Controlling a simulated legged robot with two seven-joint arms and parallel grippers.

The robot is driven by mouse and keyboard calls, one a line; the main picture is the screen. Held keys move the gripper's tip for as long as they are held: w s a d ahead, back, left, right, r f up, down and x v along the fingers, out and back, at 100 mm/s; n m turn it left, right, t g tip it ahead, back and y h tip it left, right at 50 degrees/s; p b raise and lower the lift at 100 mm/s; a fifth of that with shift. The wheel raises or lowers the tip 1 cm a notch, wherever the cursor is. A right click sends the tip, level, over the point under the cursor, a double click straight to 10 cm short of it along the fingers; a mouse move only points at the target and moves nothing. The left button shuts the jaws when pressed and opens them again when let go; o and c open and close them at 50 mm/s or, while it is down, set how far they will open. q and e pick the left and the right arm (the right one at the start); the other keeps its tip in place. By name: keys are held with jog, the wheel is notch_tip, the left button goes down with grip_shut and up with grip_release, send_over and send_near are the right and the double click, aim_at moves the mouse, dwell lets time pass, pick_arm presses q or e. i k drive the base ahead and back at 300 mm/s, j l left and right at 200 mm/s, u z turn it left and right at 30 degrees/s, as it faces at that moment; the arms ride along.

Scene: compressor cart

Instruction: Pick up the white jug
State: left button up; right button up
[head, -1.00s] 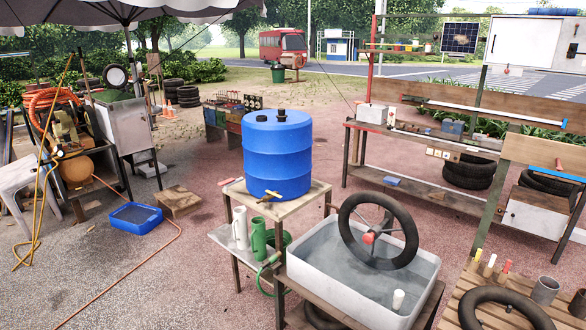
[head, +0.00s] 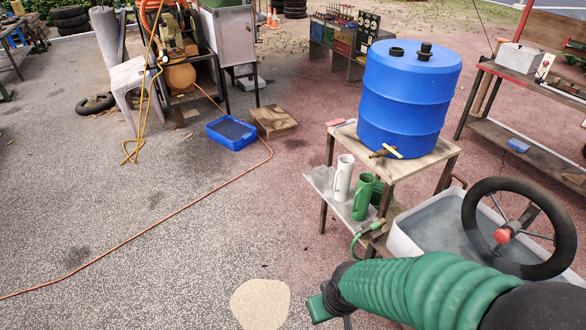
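The white jug (head: 343,178) stands upright on a low side shelf (head: 322,183) of the wooden stand, left of and below the blue barrel (head: 408,98). A green jug (head: 363,198) stands close beside it, to its right and nearer to me. My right arm, in a green ribbed sleeve, comes in from the lower right. Its gripper end (head: 325,305) is in front of and below the jugs, well apart from them. Its fingers are not clear enough to show whether they are open. My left gripper is not in view.
A grey water tub (head: 405,240) with a black wheel (head: 478,235) stands right of the jugs. A green hose nozzle (head: 370,229) hangs below the shelf. A blue tray (head: 231,133) and an orange hose (head: 185,211) lie on the ground. The ground at left is mostly clear.

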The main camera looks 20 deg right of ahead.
aim_at(343, 175)
jog(key=i+j+z, duration=0.1)
jog(key=i, duration=0.6)
jog(key=i+j, duration=0.15)
jog(key=i, duration=0.6)
jog(key=i+z, duration=0.75)
jog(key=i+j+z, duration=0.25)
jog(key=i+z, duration=0.15)
jog(key=i+j+z, duration=0.4)
jog(key=k+l, duration=0.1)
